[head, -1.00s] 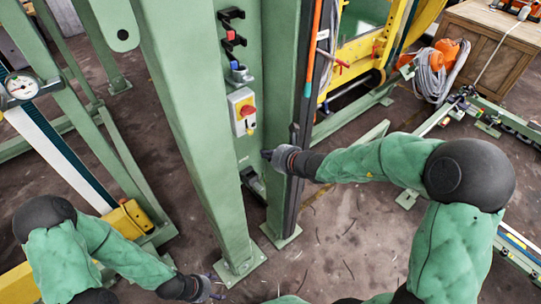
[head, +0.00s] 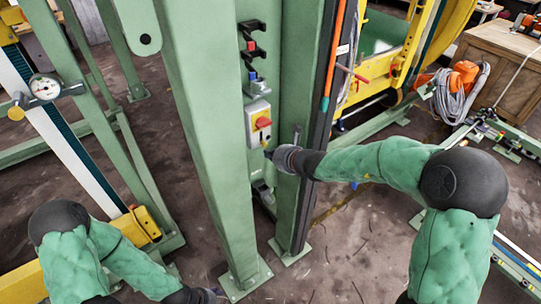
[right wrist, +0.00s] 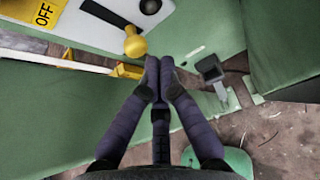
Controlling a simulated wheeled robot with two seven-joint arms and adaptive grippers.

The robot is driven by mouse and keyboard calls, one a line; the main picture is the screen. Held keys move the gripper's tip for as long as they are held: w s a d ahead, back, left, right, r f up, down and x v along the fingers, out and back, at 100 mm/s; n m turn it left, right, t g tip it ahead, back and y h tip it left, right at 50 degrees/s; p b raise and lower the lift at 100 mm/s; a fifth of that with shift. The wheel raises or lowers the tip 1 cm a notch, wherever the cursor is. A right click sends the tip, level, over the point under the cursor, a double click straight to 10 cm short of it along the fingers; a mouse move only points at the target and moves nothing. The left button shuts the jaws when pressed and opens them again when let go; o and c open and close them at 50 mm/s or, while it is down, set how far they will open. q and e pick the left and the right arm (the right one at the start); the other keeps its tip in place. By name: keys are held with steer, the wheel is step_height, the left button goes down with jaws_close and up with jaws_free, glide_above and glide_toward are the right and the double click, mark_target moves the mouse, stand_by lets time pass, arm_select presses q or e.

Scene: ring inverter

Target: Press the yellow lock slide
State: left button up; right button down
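A small yellow knob, which looks like the yellow lock slide (head: 264,144), sits at the lower end of the pale switch box (head: 252,132) on the green column. In the right wrist view the fingers (right wrist: 158,62) are together and empty; a small gap to the knob shows. My left gripper (head: 212,295) is low at the bottom edge, partly cut off.
A red and yellow rotary switch (head: 262,123) is on the box, and an OFF label (right wrist: 45,14) shows close up. Black hooks (head: 252,40) sit above. Green column flanges (head: 297,190) stand on both sides of the narrow recess. A grey bracket (right wrist: 212,75) is to the right.

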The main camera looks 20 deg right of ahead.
mark_target(266, 146)
steer(key=shift+r+p, duration=1.35)
steer(key=shift+r, duration=0.6)
arm_select(q)
step_height(266, 146, up, 3)
steer(key=shift+f, duration=0.2)
arm_select(e)
steer(key=shift+f, duration=0.2)
